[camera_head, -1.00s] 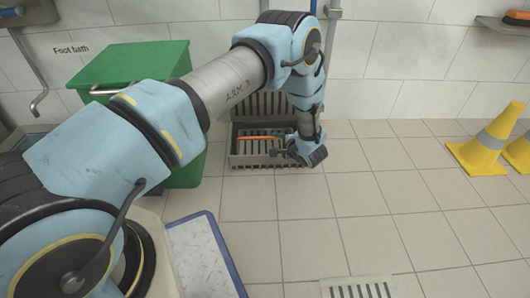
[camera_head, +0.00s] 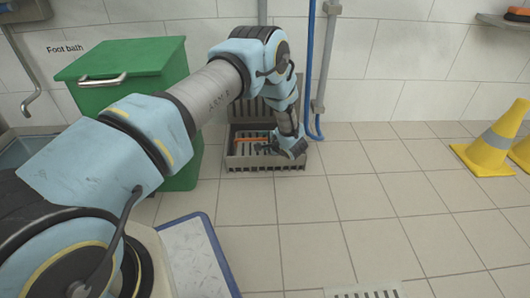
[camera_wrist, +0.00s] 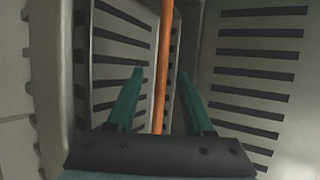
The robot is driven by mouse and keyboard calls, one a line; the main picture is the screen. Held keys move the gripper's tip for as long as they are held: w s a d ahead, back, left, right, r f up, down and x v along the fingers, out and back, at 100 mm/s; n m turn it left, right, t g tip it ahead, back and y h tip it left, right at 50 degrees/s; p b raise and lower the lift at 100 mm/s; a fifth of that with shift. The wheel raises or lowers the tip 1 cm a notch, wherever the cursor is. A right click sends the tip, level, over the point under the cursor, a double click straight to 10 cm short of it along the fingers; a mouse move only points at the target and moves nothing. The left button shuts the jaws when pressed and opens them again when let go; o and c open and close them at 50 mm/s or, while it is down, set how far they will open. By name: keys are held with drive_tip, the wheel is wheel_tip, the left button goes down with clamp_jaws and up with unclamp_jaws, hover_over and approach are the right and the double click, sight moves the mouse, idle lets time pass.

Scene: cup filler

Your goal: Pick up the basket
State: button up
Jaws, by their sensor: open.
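The basket (camera_head: 265,163) is a grey slatted crate on the tiled floor by the back wall, with a raised slatted back panel. Its orange handle (camera_head: 249,139) runs across its upper part. My gripper (camera_head: 262,147) is low over the basket's right side, partly covering its inside. In the wrist view the two teal fingers are apart, and the gripper (camera_wrist: 163,72) has the orange handle (camera_wrist: 161,110) running between them with gaps on both sides. The basket's slatted walls (camera_wrist: 255,75) fill most of that view. The handle's far ends are not visible there.
A green lidded bin (camera_head: 125,75) stands left of the basket. A blue hose and grey pipe (camera_head: 312,80) run down the wall at its right. Yellow cones (camera_head: 485,145) stand far right. A floor drain (camera_head: 362,291) lies in front.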

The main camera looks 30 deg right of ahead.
drive_tip(key=shift+r, duration=0.1)
clamp_jaws()
idle(1.2)
